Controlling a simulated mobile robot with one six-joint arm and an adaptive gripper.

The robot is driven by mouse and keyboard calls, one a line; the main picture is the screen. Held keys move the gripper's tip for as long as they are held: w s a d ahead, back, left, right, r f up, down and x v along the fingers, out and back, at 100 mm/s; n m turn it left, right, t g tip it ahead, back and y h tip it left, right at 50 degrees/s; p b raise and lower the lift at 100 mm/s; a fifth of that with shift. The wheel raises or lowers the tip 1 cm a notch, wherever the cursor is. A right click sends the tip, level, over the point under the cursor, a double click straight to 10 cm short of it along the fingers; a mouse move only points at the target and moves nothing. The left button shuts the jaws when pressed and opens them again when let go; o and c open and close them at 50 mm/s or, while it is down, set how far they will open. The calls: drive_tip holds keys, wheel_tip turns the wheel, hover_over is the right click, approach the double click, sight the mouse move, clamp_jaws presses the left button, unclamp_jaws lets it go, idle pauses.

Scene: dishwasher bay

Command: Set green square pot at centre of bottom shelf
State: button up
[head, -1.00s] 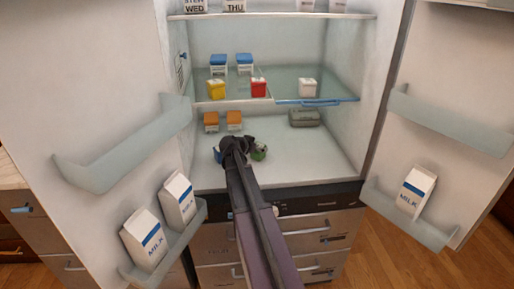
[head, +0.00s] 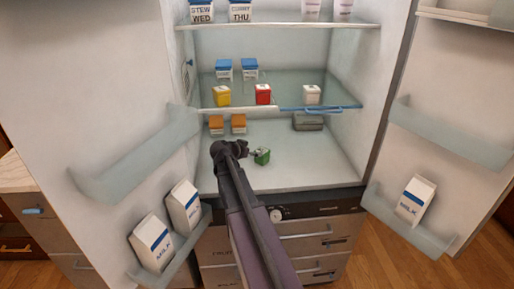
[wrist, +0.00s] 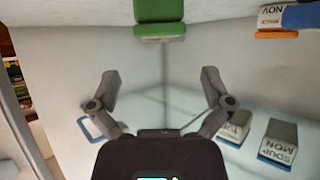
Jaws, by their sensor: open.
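The green square pot (head: 262,157) stands on the bottom shelf (head: 305,165) of the open fridge, near the middle and slightly left of it. My gripper (head: 245,150) is just left of the pot in the head view. In the wrist view my gripper (wrist: 160,80) is open, its two fingers spread with nothing between them. The green pot (wrist: 160,20) shows there at the top edge, beyond the fingertips and partly cut off. It looks apart from the fingers.
The glass shelf above holds several small boxes. Milk cartons (head: 168,225) stand in the door bins.

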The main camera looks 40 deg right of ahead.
drive_tip(key=shift+p+v, duration=0.8)
drive_tip(key=shift+v, duration=1.5)
